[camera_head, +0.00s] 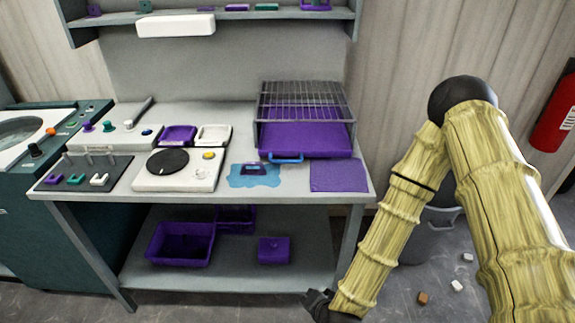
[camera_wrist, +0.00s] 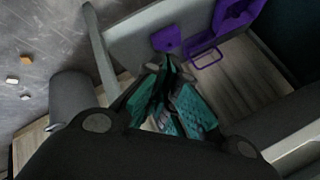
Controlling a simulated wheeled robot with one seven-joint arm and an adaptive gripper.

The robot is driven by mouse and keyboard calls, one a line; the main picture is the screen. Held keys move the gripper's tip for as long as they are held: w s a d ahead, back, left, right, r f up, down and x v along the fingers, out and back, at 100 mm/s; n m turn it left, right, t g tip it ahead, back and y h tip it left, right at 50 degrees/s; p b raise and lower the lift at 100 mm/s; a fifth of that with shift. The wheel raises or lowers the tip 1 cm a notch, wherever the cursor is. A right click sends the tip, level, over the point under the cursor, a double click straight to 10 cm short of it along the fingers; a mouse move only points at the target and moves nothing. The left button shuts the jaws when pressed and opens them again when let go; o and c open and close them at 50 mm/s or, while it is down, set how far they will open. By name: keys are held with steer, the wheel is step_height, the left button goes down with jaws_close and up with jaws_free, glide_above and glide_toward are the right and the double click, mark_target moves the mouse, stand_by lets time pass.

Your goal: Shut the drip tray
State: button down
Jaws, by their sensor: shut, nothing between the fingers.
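The purple drip tray (camera_head: 310,140) lies under a wire rack (camera_head: 305,98) at the right of the bench. Its blue handle (camera_head: 286,158) faces the front. The tray floor shows in front of the rack's top grid; how far it stands out past the rack's base I cannot tell. My gripper (camera_head: 317,304) is low in front of the bench, below the top and well apart from the tray. In the wrist view its teal-padded fingers (camera_wrist: 168,105) are shut and empty. The drip tray does not show clearly in the wrist view.
A blue puddle-shaped patch (camera_head: 254,175) and a purple mat (camera_head: 338,175) lie before the tray. A white turntable unit (camera_head: 178,170) stands to the left. The lower shelf (camera_head: 225,272) holds purple bins (camera_head: 180,243). A grey bin (camera_head: 430,235) and small blocks are on the right.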

steer(key=w+a+r+m+t, duration=0.2)
steer(key=w+r, duration=0.3)
steer(key=r, duration=0.1)
steer(key=w+a+r+m+t, duration=0.2)
steer(key=w+a+r+m, duration=0.1)
steer(key=w+r, duration=0.25)
steer(key=m+t+h, duration=0.2)
steer(key=m+t, duration=0.2)
steer(key=m, duration=0.2)
glide_toward(291, 162)
steer(key=shift+n, duration=0.3)
steer(key=w+p, duration=0.1)
steer(key=w, duration=0.1)
steer(key=w+f+p, duration=0.1)
steer(key=w+p, duration=0.2)
steer(key=w, duration=0.2)
steer(key=shift+a+f+p, duration=0.15)
steer(key=shift+a+p, duration=0.2)
steer(key=shift+d, duration=0.1)
